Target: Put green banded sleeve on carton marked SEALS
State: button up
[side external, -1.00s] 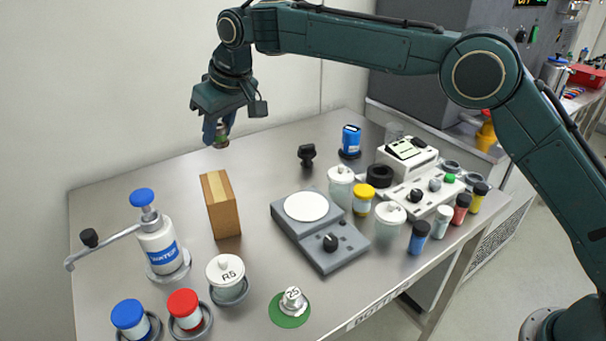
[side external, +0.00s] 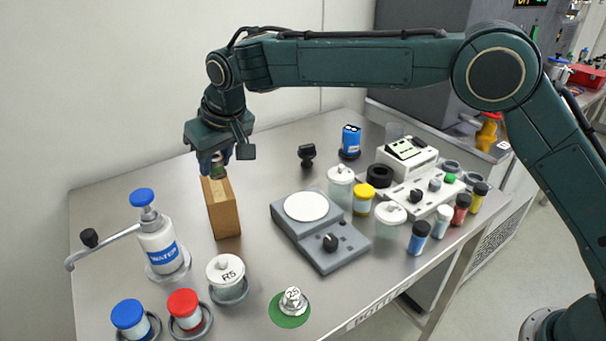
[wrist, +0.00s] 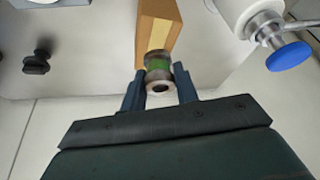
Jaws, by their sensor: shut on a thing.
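The green banded sleeve (wrist: 158,68) is a short metal-grey tube with a green band and a dark hole in its end. My gripper (wrist: 159,88) is shut on it, with one blue finger on each side. In the side view, my gripper (side external: 217,172) holds the sleeve just over the top of a tall brown carton (side external: 224,212). The carton also shows in the wrist view (wrist: 157,22), right beyond the sleeve. I cannot tell whether the sleeve touches the carton. No SEALS marking is readable on the faces I see.
A water pump bottle (side external: 158,245) with a blue knob stands left of the carton. A grey scale (side external: 320,240) stands to its right. A white lidded jar (side external: 227,279) is in front. A black knobbed object (side external: 307,155) stands behind the scale.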

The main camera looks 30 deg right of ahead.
aim_at(220, 166)
jog(key=shift+f, duration=2.05)
jog(key=shift+f, duration=0.2)
jog(key=o, duration=1)
jog(key=shift+r, duration=0.15)
jog(key=shift+r, duration=0.2)
jog(key=v, duration=1.1)
jog(key=shift+s+d+r, duration=0.1)
jog(key=shift+s+r, duration=0.15)
jog(key=shift+r, duration=0.05)
